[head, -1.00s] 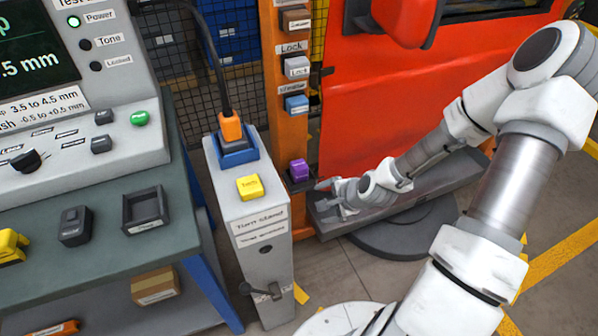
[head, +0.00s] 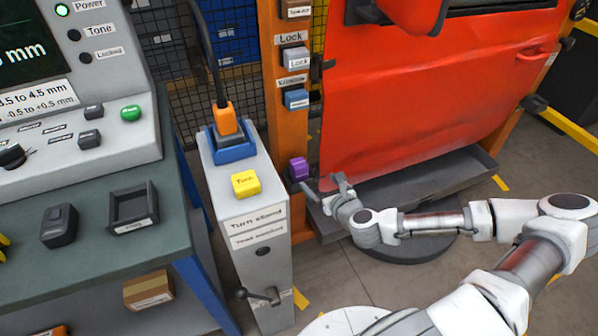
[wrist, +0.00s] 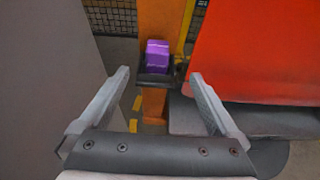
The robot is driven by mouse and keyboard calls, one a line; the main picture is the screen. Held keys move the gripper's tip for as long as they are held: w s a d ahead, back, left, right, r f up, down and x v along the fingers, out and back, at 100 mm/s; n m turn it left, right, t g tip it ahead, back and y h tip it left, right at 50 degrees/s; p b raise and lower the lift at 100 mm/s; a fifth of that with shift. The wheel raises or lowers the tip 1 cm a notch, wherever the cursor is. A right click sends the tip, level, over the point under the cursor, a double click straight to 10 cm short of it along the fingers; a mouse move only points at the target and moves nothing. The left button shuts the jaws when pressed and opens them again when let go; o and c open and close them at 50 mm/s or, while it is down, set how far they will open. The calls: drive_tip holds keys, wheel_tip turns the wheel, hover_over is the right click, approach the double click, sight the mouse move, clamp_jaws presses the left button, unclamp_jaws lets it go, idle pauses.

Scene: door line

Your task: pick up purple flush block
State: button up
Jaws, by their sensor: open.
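The purple flush block (head: 299,169) sits in a dark holder (head: 303,184) low on the orange post. In the wrist view the purple block (wrist: 157,56) is upright in its dark holder (wrist: 156,79), ahead of and between my fingers. My gripper (head: 324,184) is open and empty, just right of and slightly below the block in the head view. In the wrist view my gripper (wrist: 158,80) has its two fingers spread wide, with the block beyond their tips and not visibly touched.
The grey turn stand (head: 250,200) with a yellow block (head: 245,184) stands close on the left. The red door (head: 420,90) is close on the right, above a grey ledge (head: 440,175). Blue (head: 296,98) and grey (head: 295,58) blocks sit higher on the orange post (head: 280,125).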

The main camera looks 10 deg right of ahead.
sight(301, 167)
drive_tip(key=b+x, duration=0.2)
drive_tip(key=x, duration=0.8)
drive_tip(key=shift+w+a+f, duration=0.15)
drive_tip(key=shift+w+f, duration=0.1)
drive_tip(key=shift+w, duration=0.05)
drive_tip(key=b+x, duration=0.1)
drive_tip(key=x, duration=0.4)
drive_tip(key=shift+a, duration=0.1)
drive_tip(key=shift+s, duration=0.1)
clamp_jaws()
